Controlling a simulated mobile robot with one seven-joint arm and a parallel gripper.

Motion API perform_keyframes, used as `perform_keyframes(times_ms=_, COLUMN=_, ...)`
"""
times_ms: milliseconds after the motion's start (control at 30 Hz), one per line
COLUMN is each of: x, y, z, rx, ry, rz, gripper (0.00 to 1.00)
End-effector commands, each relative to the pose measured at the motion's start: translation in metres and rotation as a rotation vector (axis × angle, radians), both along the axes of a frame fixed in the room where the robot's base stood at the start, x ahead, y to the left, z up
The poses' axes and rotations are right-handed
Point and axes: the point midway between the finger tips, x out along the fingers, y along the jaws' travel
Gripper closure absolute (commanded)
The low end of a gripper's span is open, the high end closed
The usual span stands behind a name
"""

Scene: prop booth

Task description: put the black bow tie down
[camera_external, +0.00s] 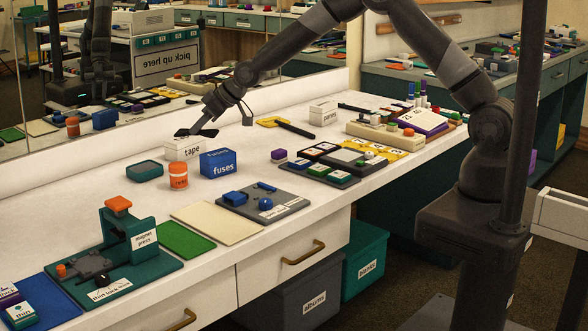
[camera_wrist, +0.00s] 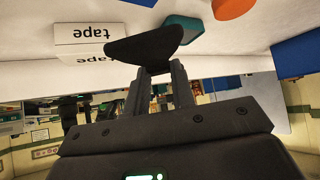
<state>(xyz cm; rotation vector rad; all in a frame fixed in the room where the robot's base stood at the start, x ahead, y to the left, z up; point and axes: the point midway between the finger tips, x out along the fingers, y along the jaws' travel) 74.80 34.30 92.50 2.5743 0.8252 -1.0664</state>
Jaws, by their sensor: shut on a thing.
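The black bow tie (camera_wrist: 145,44) is held between the two fingers of my gripper (camera_wrist: 158,72), which are shut on it. In the wrist view it spreads wide across the fingertips and covers the right end of the white tape box (camera_wrist: 85,36). In the external view the bow tie (camera_external: 208,133) is a small dark shape at the tip of my gripper (camera_external: 198,128), at the back of the white counter. There it appears at or just above the top of the tape box (camera_external: 184,151). I cannot tell whether it touches the box.
Near the tape box stand an orange jar (camera_external: 179,178), a blue fuses box (camera_external: 218,162) and a teal dish (camera_external: 145,170). A mirror (camera_external: 150,70) runs behind the counter (camera_external: 110,185). Clear counter lies right of the fuses box and left of the teal dish.

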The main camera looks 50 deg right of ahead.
Motion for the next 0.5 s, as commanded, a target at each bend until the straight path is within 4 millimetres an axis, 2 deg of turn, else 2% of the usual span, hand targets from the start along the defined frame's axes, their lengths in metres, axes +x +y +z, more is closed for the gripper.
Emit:
perform_keyframes(times_ms=33, x=-0.003, y=0.028, z=-0.001, rx=0.002, ry=-0.001, rz=0.037, gripper=1.0)
perform_keyframes(times_ms=100, x=-0.007, y=0.057, z=-0.002, rx=0.002, ry=0.0, rz=0.076, gripper=1.0)
perform_keyframes(times_ms=200, x=-0.014, y=0.09, z=-0.002, rx=0.001, ry=0.001, rz=0.12, gripper=1.0)
perform_keyframes(times_ms=300, x=-0.019, y=0.111, z=-0.002, rx=0.002, ry=0.0, rz=0.147, gripper=1.0)
perform_keyframes(times_ms=500, x=-0.025, y=0.137, z=-0.01, rx=-0.001, ry=0.001, rz=0.168, gripper=1.0)
